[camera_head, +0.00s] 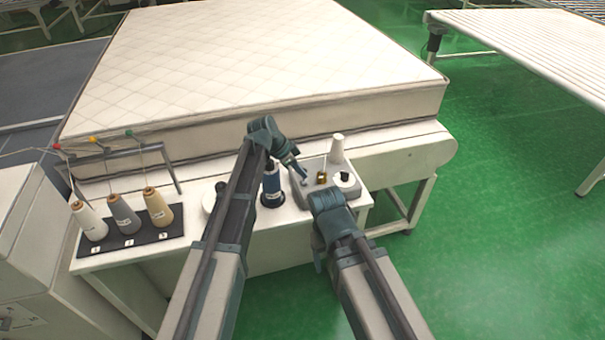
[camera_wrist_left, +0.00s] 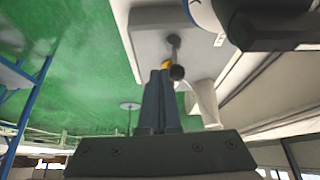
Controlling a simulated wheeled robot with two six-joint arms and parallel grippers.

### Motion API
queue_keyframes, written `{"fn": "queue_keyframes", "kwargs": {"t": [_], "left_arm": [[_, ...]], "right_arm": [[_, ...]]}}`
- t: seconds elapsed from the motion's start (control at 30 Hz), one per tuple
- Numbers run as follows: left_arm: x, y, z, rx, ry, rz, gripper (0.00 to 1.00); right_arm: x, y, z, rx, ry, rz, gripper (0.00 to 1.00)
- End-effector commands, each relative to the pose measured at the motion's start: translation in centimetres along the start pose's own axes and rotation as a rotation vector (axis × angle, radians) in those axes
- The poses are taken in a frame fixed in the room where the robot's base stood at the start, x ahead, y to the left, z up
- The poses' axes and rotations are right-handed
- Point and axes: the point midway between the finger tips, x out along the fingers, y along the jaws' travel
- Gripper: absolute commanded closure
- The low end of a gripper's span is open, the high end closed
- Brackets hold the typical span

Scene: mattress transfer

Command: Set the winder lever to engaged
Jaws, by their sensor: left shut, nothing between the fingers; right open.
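The winder (camera_head: 297,196) is a grey base at the right end of the bench, carrying a white cone (camera_head: 337,149), a small brass part (camera_head: 321,178) and a white disc (camera_head: 345,179). My left gripper (camera_head: 303,179) reaches down over it from the left, shut and empty. In the left wrist view, its closed fingers (camera_wrist_left: 160,95) are close to a lever with a dark round knob (camera_wrist_left: 177,73); I cannot tell whether they touch. The brass part (camera_wrist_left: 166,64) shows behind. My right gripper (camera_head: 326,200) is open at the winder's near edge; its fingertips are mostly hidden.
Three thread cones stand on a dark numbered mat (camera_head: 160,234) at the bench's left, under a thread rack (camera_head: 120,150). A large mattress (camera_head: 250,65) lies behind. Green floor (camera_head: 480,220) is open to the right.

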Motion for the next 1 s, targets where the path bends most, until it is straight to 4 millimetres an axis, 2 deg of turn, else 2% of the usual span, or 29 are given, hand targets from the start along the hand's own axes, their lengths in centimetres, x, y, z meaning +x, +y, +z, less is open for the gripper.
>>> {"fn": "queue_keyframes", "kwargs": {"t": [0.03,0.3,1.0], "left_arm": [[-0.1,-1.1,-0.3,-0.021,-0.003,0.036,1.00],[-0.2,-2.5,-0.3,-0.109,-0.015,0.195,1.00],[0.0,-4.4,-0.3,-0.110,-0.013,0.191,1.00]], "right_arm": [[-0.2,0.0,0.0,0.000,0.000,0.000,0.28],[-0.1,0.0,0.0,0.000,0.000,0.000,0.28],[0.0,0.0,0.0,0.000,0.000,0.000,0.28]]}}
